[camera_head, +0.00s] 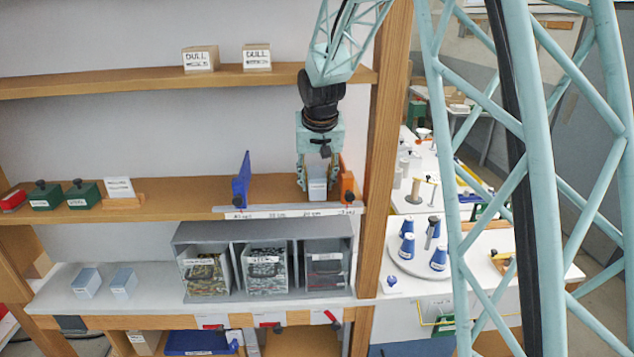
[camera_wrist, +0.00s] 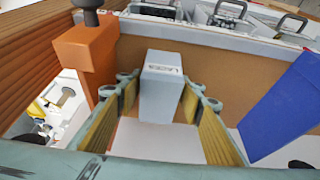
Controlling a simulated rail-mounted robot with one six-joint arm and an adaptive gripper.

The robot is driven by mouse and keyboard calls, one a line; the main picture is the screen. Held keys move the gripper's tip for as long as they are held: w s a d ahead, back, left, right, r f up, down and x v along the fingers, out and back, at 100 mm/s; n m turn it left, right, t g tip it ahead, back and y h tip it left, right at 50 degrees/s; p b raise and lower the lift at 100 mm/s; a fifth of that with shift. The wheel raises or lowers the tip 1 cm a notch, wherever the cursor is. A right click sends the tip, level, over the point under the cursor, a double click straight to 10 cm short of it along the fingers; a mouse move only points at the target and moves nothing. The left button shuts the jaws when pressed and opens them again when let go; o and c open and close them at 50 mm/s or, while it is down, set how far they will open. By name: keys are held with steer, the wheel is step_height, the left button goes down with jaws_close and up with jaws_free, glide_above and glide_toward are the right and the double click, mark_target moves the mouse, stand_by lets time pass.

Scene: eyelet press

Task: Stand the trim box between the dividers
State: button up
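The trim box (camera_head: 317,188) is a small pale grey box with a label on its top. It is upright between the blue divider (camera_head: 241,180) and the orange divider (camera_head: 347,187), nearer the orange one. My gripper (camera_head: 318,178) points down with a finger on each side of the box. The orange divider (camera_wrist: 85,55) is at left and the blue divider (camera_wrist: 285,110) at right, leaning. Whether the box's base touches the shelf is unclear.
The wooden shelf (camera_head: 190,197) has a labelled front strip (camera_head: 285,211). Green and red blocks and a white card stand at its left. Below, a grey rack (camera_head: 240,232) holds three bins. Two pale boxes (camera_head: 87,283) lie at lower left.

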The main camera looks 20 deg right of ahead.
mark_target(317, 176)
steer(key=shift+v, duration=1.4)
steer(key=shift+s+r, duration=0.2)
steer(key=s+a+b, duration=0.2)
steer(key=s, duration=0.9)
steer(key=shift+s, duration=0.25)
steer(key=shift+s, duration=0.1)
